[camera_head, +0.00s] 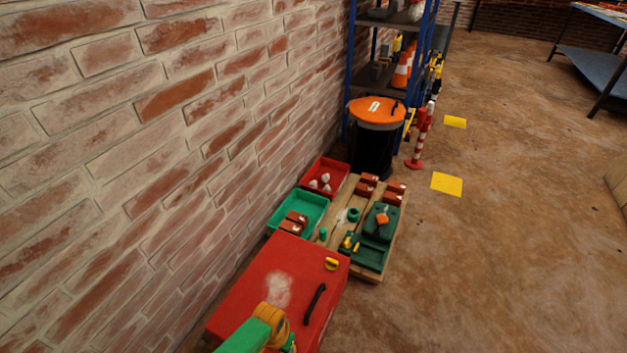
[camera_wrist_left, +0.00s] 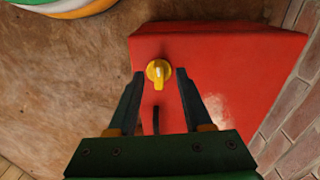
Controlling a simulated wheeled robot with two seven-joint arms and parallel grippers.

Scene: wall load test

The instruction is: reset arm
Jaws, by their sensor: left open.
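My left gripper (camera_wrist_left: 160,74) shows in the left wrist view with its two dark fingers apart and nothing held between them. A yellow knob (camera_wrist_left: 158,72) on a red box (camera_wrist_left: 225,75) appears between the fingertips in the picture. I cannot tell how far the fingers are from it. In the head view the red box (camera_head: 245,292) stands by the brick wall, with the yellow knob (camera_head: 331,264) and a black handle (camera_head: 315,303) on it. A green and yellow arm part, likely mine, shows at the bottom edge over the box. My right gripper is in no view.
Behind are a black barrel (camera_head: 373,147), a red-white post (camera_head: 419,140) and a blue shelf.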

